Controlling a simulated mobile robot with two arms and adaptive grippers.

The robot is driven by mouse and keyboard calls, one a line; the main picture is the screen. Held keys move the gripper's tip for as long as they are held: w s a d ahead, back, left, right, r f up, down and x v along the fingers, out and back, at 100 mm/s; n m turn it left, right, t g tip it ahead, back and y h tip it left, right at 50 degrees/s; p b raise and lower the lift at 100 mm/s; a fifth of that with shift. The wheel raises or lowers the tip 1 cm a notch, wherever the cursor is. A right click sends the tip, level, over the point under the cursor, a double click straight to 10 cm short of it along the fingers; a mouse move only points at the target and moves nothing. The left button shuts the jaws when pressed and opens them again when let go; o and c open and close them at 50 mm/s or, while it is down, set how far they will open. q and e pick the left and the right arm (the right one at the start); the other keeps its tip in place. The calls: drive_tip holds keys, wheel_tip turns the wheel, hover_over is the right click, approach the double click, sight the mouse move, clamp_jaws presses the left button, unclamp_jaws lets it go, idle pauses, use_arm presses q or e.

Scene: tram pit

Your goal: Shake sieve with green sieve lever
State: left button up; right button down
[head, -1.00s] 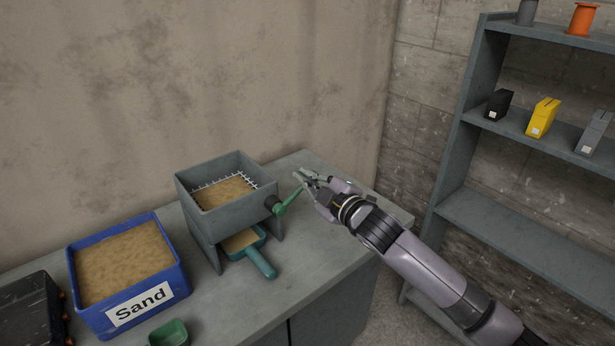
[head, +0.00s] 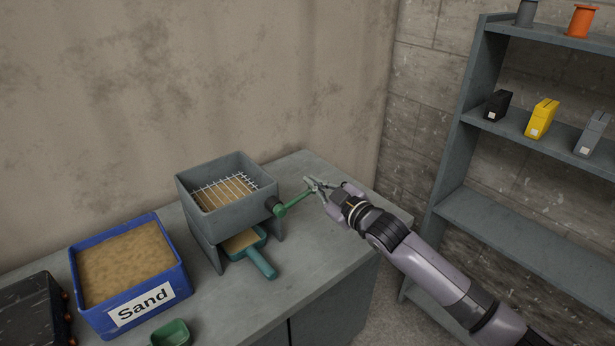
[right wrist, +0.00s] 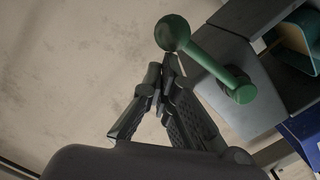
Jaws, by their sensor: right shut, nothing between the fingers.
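The grey sieve box (head: 228,212) stands on the workbench, with a wire grid (head: 224,190) and some sand under it. The green sieve lever (head: 293,203) sticks out from its right side, pointing right and slightly up. It also shows in the right wrist view (right wrist: 212,62), with a round knob (right wrist: 173,33) at its end. My right gripper (head: 311,183) is shut and empty, its fingertips close to the knob. In the right wrist view its fingertips (right wrist: 163,72) lie just below the knob; I cannot tell whether they touch it. My left gripper is not in view.
A green scoop tray (head: 258,262) with sand sits under the sieve. A blue sand box (head: 128,272), a small green cup (head: 172,333) and a dark case (head: 30,315) are to the left. Bare bench lies right of the sieve. A shelf (head: 520,215) stands at right.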

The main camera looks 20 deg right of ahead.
wheel_tip(320, 180, down, 7)
drive_tip(key=d+m+b, duration=0.1)
drive_tip(key=m, duration=0.6)
drive_tip(key=shift+w+d+r+y+b, duration=0.2)
drive_tip(key=shift+w+y+b, duration=0.05)
drive_tip(key=shift+y+b, duration=0.15)
